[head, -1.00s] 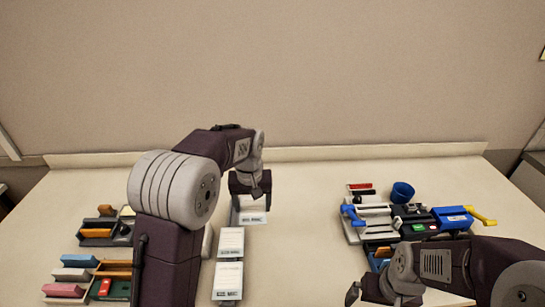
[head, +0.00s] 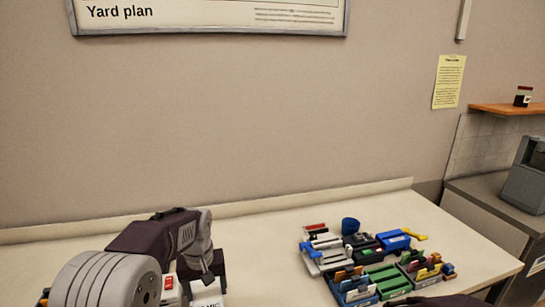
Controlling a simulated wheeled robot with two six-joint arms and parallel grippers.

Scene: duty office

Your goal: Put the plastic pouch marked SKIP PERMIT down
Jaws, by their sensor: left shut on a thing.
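My left gripper (head: 206,276) is low over the left part of the table, pointing down. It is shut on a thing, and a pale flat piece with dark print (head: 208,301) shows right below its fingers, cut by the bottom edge. The print is too small and cropped to read as SKIP PERMIT. Most of what is held is hidden by the gripper or out of view. My right gripper is out of view; only a dark strip of my right arm shows at the bottom edge.
A white item with a red patch (head: 169,287) lies left of the gripper. A cluster of coloured holders and devices (head: 368,250), with a blue cup (head: 350,226), stands right of centre. The table (head: 262,248) is bare between. A counter with a grey machine (head: 526,178) is at far right.

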